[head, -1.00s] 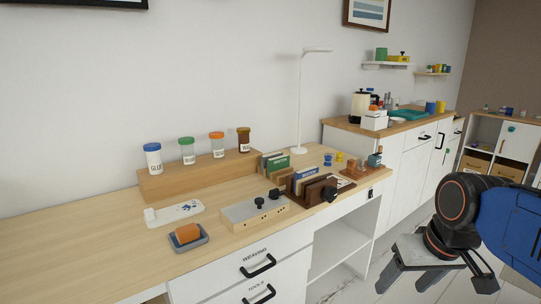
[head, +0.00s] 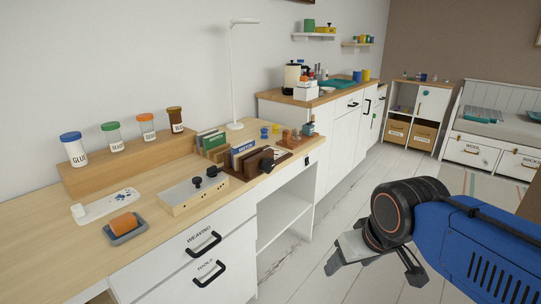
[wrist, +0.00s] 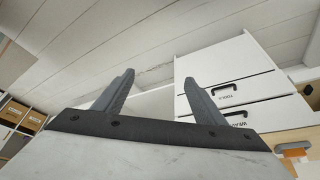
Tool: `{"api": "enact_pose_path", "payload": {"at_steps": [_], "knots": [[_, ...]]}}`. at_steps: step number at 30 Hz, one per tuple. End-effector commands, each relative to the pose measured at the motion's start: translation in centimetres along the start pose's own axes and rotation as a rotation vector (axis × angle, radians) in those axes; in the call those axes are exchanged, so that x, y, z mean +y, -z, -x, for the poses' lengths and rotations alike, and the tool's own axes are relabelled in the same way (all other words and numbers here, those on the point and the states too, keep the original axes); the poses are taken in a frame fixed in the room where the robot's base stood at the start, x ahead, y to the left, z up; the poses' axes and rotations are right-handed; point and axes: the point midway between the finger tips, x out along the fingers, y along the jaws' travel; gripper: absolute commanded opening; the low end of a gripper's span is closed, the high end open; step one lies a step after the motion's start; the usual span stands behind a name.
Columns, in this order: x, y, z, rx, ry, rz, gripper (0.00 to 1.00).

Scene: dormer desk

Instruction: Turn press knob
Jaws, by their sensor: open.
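A dark brown wooden press (head: 246,167) stands on the desk near its front edge. A round black knob (head: 267,165) sticks out of its front right side; I take this to be the press knob. My gripper (head: 375,272) is at the lower right in the head view, off the desk and over the floor, well apart from the press. Its fingers are spread and empty. In the wrist view my gripper (wrist: 158,77) shows both fingers apart with nothing between them. The press and its knob do not show in the wrist view.
A pale box (head: 182,196) with two black knobs stands left of the press. An orange roll sits in a grey tray (head: 127,237). Labelled jars stand on a wooden riser (head: 82,181). A white lamp (head: 233,80) rises behind. The floor right of the desk is clear.

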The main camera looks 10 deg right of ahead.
Motion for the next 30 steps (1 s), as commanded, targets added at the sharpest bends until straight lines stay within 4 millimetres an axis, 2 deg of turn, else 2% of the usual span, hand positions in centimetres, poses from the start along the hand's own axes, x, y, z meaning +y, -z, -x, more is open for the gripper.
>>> {"api": "enact_pose_path", "payload": {"at_steps": [5,8,18,27,30], "knots": [[-0.5,2.0,0.4,-0.003,0.03,0.027,0.65],[-1.2,4.8,0.8,-0.001,0.073,0.07,0.65],[-2.7,17.6,1.6,0.079,0.245,0.252,0.65],[-1.5,29.5,0.9,0.222,0.349,0.399,0.65],[-0.8,32.8,0.5,0.272,0.368,0.438,0.65]]}}
